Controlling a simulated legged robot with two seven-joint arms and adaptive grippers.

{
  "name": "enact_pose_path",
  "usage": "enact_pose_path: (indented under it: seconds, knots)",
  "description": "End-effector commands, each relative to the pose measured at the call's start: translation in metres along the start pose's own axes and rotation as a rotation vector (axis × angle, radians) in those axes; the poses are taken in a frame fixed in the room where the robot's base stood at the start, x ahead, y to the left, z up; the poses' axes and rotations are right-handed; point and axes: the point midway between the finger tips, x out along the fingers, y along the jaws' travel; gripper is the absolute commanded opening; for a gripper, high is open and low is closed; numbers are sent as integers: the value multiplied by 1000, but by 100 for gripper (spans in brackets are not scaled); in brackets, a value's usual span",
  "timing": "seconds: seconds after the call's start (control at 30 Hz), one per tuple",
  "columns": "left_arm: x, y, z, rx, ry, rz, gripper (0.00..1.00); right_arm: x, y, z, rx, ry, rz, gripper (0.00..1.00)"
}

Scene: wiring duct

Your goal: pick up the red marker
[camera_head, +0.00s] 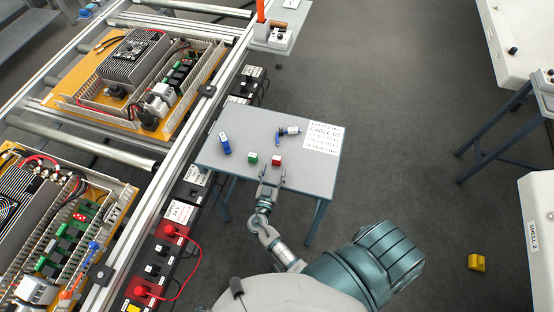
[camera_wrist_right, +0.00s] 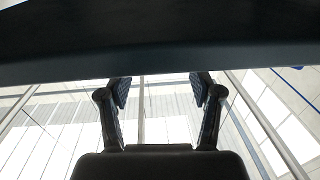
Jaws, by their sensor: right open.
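The red marker (camera_head: 276,160) is a small red block with a pale label, near the front edge of the small grey table (camera_head: 240,120). My right gripper (camera_head: 272,172) is at that front edge, just short of the red marker, with its fingers pointing at it. In the right wrist view the two fingers (camera_wrist_right: 160,90) stand apart with nothing between them. A wide dark band crosses that view beyond the fingertips, and the marker does not show there. My left gripper is not in view.
A green block (camera_head: 252,158) sits just left of the red one. A blue block (camera_head: 224,144), a small white-and-blue tool (camera_head: 289,131) and a printed sheet (camera_head: 322,135) lie on the table. The rail frame (camera_head: 170,130) with wired panels stands left. A yellow block (camera_head: 476,262) lies on the floor.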

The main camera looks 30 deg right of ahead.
Motion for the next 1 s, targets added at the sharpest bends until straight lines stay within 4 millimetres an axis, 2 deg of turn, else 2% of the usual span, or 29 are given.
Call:
enact_pose_path:
  seconds: [0.17, 0.43, 0.73, 0.93, 1.0]
  knots:
    - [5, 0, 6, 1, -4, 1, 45, 13, 0, -1, 0, 0, 1, 65]
    - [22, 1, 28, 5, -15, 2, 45, 53, -3, -2, 0, 0, 1, 65]
    - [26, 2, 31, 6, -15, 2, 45, 59, -2, 0, -1, -1, 1, 65]
    - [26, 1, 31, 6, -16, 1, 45, 59, -2, 0, -1, -1, 1, 16]
    - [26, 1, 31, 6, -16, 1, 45, 59, -2, 0, 0, -1, 1, 15]
